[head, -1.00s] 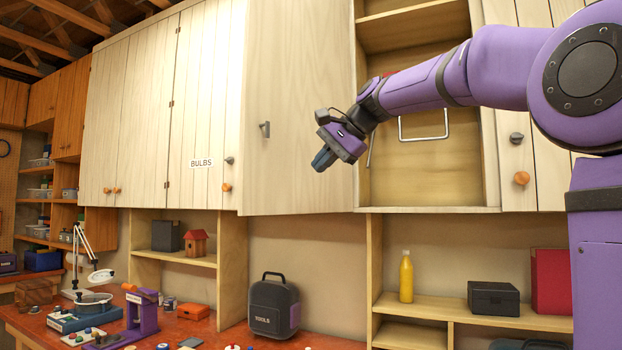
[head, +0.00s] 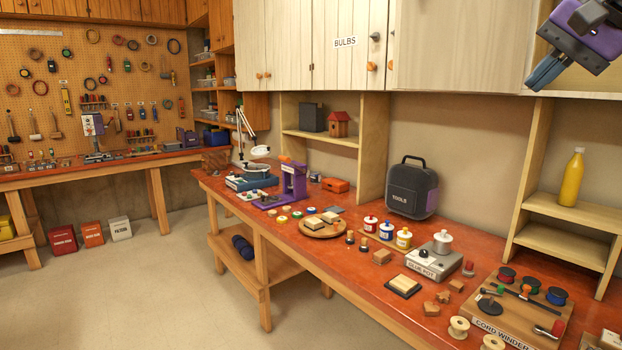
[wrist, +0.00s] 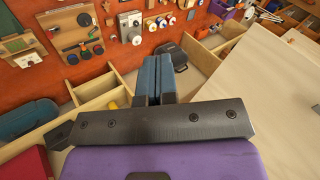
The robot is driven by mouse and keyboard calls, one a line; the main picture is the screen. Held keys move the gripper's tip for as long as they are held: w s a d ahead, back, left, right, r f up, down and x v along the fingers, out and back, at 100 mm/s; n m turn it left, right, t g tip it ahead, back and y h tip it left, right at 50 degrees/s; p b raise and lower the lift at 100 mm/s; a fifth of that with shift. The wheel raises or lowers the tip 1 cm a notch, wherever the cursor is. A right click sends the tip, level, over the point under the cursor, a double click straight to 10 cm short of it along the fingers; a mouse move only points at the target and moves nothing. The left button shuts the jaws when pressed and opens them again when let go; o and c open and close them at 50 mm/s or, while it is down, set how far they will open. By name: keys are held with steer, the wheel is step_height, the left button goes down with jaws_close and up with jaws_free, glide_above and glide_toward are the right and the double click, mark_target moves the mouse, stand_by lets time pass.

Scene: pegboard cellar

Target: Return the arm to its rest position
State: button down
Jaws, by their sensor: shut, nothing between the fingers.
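My gripper (head: 549,70) shows at the upper right of the head view, in front of the wall cabinets. Its blue fingers are together and empty, pointing down and left. In the wrist view my gripper (wrist: 154,80) is also shut, with the fingers side by side and nothing between them. Most of my arm is outside the head view.
An opened cabinet door (head: 460,45) stands close to my gripper. Below is a red workbench (head: 330,255) crowded with a black tool case (head: 412,188), a glue pot (head: 432,262) and a cord winder board (head: 515,325). A yellow bottle (head: 572,178) stands on a shelf.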

steer(key=s+a+f+n+h, duration=0.1)
steer(key=s+f+n+h, duration=0.1)
steer(key=s+f, duration=0.6)
steer(key=s+a+f+n+g+h, duration=0.1)
steer(key=s+f+n, duration=0.4)
steer(key=f, duration=0.8)
steer(key=s+a+h, duration=0.1)
steer(key=s, duration=0.2)
steer(key=shift+s+a+f, duration=0.15)
steer(key=shift+s+a, duration=0.05)
steer(key=shift+a, duration=0.05)
steer(key=shift+a, duration=0.1)
